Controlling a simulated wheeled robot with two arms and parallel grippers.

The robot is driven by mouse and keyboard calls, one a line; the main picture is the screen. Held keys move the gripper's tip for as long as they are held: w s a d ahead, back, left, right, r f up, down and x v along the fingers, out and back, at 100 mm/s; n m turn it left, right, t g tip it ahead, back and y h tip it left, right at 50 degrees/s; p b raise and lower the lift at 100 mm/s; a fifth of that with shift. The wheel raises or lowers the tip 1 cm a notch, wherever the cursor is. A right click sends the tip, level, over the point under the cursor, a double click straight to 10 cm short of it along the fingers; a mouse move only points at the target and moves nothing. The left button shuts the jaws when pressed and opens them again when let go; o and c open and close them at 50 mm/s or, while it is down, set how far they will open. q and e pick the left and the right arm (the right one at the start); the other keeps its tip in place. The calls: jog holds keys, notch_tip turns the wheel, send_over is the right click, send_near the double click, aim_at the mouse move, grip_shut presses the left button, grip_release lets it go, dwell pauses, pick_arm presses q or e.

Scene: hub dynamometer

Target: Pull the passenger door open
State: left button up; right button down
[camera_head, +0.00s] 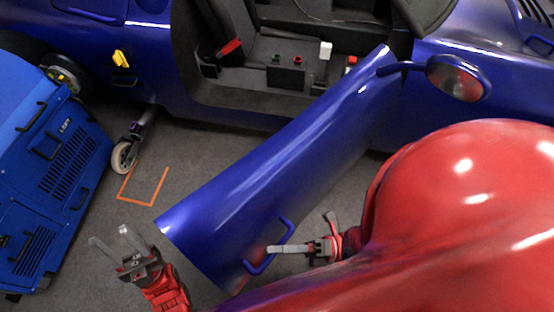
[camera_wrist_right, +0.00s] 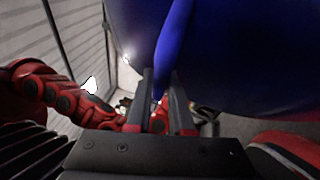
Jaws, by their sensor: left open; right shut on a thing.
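The blue passenger door (camera_head: 285,150) stands swung well out from the car, hinged near the mirror. The seat and cabin behind it show through the open doorway. Its blue handle (camera_head: 288,228) is a bent bar near the door's free end. My right gripper (camera_head: 272,249) is shut on the handle. In the right wrist view, its fingers (camera_wrist_right: 160,88) are close together with a blue strip, the handle, between them. My left gripper (camera_head: 108,237) is open and empty, over the floor to the left of the door's free end.
A blue cabinet (camera_head: 40,180) marked LEFT stands at the left. A caster wheel (camera_head: 124,157) and an orange floor marking (camera_head: 146,200) lie between it and the door. The side mirror (camera_head: 458,78) juts out near the hinge. Grey floor (camera_head: 210,155) is clear between door and car.

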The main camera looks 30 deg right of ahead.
jog(key=shift+w+r, duration=0.1)
jog(key=c, duration=0.8)
grip_release()
jog(key=shift+d, duration=0.15)
jog(key=b+v, duration=0.6)
jog(key=v, duration=1.1)
jog(key=shift+d, duration=0.1)
